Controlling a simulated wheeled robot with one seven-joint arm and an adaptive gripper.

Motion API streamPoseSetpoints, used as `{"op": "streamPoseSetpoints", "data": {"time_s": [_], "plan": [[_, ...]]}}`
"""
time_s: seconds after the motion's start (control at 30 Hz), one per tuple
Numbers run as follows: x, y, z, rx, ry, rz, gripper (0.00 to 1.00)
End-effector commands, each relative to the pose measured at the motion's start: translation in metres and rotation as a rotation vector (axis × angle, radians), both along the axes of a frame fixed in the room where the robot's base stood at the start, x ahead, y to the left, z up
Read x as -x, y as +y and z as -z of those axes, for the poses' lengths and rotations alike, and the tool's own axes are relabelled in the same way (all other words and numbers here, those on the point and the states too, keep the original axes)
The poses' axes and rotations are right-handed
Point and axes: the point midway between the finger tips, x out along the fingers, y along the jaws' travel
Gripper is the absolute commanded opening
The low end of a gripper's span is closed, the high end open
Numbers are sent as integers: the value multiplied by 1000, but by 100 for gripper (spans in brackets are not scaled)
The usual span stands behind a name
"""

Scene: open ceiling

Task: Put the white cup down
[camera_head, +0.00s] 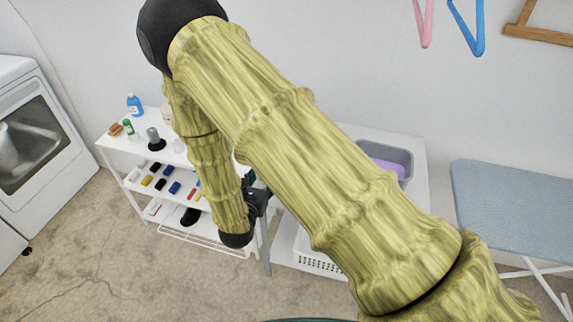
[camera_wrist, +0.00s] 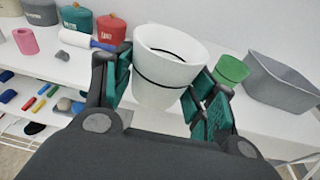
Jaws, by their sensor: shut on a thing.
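The white cup (camera_wrist: 165,62), tapered with a thin black band, shows in the wrist view between the teal fingers of my gripper (camera_wrist: 164,78). My gripper is shut on the cup, with one finger on each side. The cup is near the front of the white tabletop (camera_wrist: 165,122); I cannot tell whether its base touches the top. In the head view my bamboo-textured arm hides the cup and most of my gripper; only dark parts of it show near the shelf.
A green cup (camera_wrist: 231,70) and a grey bin (camera_wrist: 283,84) stand right of the cup. A white-and-blue roller (camera_wrist: 88,41), a red canister (camera_wrist: 111,29) and a pink cup (camera_wrist: 26,40) are to the left. An open shelf (camera_head: 160,185) holds small items. An ironing board (camera_head: 515,205) stands at right.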

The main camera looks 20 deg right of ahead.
Motion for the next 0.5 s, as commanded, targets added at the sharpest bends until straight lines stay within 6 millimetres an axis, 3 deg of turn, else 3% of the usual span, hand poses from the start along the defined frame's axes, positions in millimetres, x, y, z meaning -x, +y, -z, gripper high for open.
{"op": "streamPoseSetpoints", "data": {"time_s": [0.5], "plan": [[-62,-77,9,-2,-1,5,32]]}}
